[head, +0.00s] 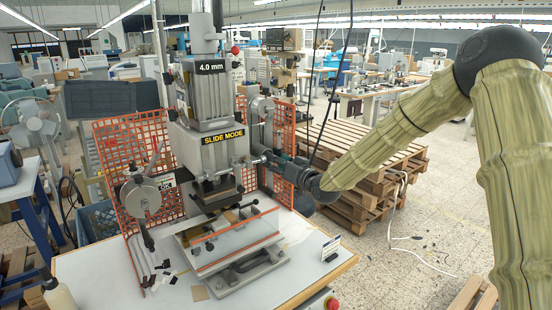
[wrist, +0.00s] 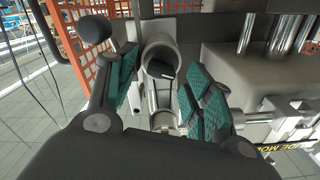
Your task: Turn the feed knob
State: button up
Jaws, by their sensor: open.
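The foil stamping press (head: 212,150) stands on the white bench, with a "SLIDE MODE" sign on its front and a "4.0 mm" sign above. My gripper (head: 272,160) is at the press's right side, in front of the orange mesh guard. In the wrist view my gripper (wrist: 163,85) is open, its green-padded fingers on either side of a grey metal part with a round, hollow end (wrist: 160,52). I cannot tell whether the pads touch it, or whether it is the feed knob. A round grey hub with handles (head: 141,197) is on the press's left.
Orange mesh guards (head: 112,160) flank the press. A dark ball-ended lever (wrist: 95,29) is close to my left finger in the wrist view. Wooden pallets (head: 375,185) stand behind my arm. The floor at right is mostly open, with a loose cable.

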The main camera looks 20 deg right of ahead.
jog(key=shift+w+a, duration=0.2)
jog(key=shift+w, duration=0.2)
jog(key=c, duration=1)
jog(key=shift+f+b, duration=0.1)
jog(key=shift+b, duration=0.3)
jog(key=shift+n+b, duration=6.8)
jog(key=shift+b, duration=2)
